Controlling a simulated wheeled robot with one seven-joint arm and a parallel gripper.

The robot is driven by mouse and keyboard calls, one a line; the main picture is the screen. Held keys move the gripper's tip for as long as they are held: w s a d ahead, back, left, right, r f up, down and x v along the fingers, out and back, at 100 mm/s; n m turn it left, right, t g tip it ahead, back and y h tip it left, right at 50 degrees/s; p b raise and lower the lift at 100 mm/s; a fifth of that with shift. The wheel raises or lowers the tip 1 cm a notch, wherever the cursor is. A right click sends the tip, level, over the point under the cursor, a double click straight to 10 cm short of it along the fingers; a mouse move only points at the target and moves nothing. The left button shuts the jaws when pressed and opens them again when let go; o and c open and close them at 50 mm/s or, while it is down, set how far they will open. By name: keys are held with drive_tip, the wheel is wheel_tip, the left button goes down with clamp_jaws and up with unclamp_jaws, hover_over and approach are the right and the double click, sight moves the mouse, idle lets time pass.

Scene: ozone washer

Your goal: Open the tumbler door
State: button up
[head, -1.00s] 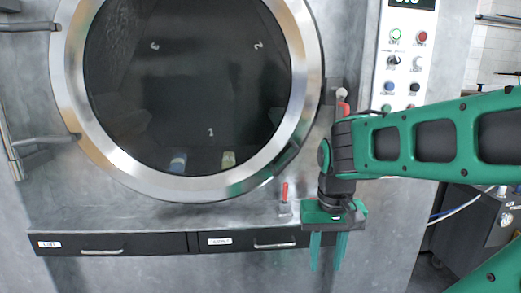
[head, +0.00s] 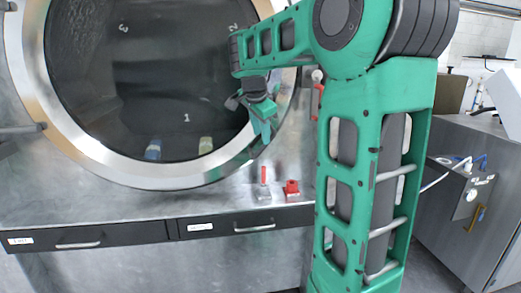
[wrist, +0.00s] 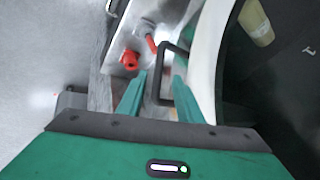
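The tumbler door (head: 38,75) is a large round dark window with a wide metal rim, and it looks shut. My gripper (head: 265,132) is in front of its lower right edge in the head view. In the wrist view my gripper (wrist: 160,80) has its two green fingers apart, pointing toward the rim. A dark bracket-shaped handle (wrist: 165,72) beside the door rim (wrist: 208,50) shows between the fingers. I cannot tell whether either finger touches it. In the head view my arm and gripper hide the handle and the door's right side.
Below the door, a red lever (head: 263,175) and a red valve (head: 292,188) stand on a ledge. Drawers (head: 95,238) with handles run beneath. Another red-handled fitting (head: 318,88) sits right of the door. A grey cabinet (head: 462,150) stands at the far right.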

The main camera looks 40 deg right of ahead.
sight(263, 147)
drive_tip(key=x, duration=0.8)
clamp_jaws()
